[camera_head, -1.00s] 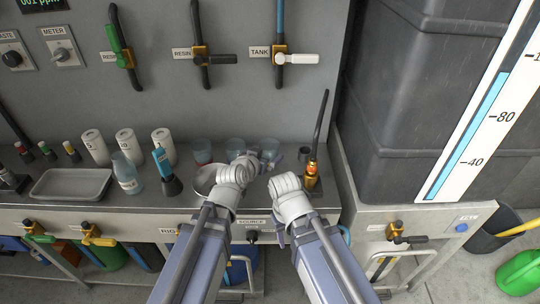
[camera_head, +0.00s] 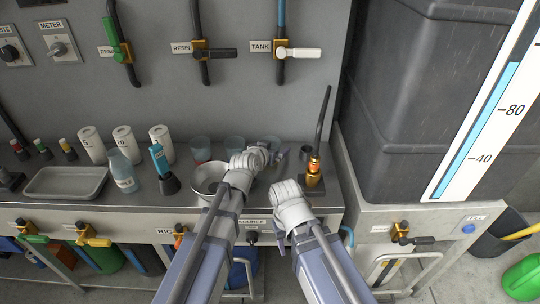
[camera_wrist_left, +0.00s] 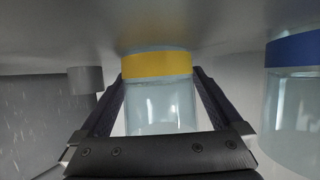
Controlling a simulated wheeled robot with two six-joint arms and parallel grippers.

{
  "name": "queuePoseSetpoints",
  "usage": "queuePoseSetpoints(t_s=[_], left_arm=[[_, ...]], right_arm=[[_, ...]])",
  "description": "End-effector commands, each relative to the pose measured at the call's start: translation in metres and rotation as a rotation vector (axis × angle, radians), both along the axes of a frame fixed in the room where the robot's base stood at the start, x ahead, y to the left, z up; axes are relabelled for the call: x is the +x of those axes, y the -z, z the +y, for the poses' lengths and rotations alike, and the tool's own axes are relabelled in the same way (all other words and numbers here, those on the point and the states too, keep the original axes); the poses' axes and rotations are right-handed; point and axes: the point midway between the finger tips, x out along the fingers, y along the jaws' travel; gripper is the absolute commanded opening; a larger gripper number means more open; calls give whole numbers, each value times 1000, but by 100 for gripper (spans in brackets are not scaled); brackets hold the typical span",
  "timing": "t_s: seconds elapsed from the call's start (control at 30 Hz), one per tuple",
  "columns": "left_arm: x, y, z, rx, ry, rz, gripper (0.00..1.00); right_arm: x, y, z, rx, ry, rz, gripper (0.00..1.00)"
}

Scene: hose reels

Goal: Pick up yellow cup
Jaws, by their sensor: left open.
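The yellow cup is a clear cup with a yellow band (camera_wrist_left: 157,64); in the left wrist view it is between the two fingers of my left gripper (camera_wrist_left: 158,105), which is open around it. That view looks upside down, with the band at the cup's base against the grey bench top. In the head view the cup (camera_head: 270,142) is the rightmost of three clear cups at the back of the bench, partly hidden by my left gripper (camera_head: 278,154). My right arm reaches in beside the left one; its jaw state is unclear.
A blue-banded cup (camera_wrist_left: 294,50) stands close beside it in the left wrist view. A red-based cup (camera_head: 201,150) is further left. A metal bowl (camera_head: 207,178) is left of my left wrist. A brass-and-black fitting (camera_head: 314,170) stands to the right.

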Motion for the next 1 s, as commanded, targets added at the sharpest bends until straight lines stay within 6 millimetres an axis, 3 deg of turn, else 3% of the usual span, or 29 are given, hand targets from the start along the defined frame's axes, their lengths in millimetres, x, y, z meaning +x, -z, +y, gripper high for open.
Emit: queuePoseSetpoints(t_s=[0.1,0.8,1.0], left_arm=[[-1,-1,0,0,0,0,98],[-1,-1,1,-1,0,0,20],[-1,-1,1,-1,0,0,19]], right_arm=[[0,-1,0,0,0,0,50],[0,-1,0,0,0,0,50],[0,-1,0,0,0,0,50]])
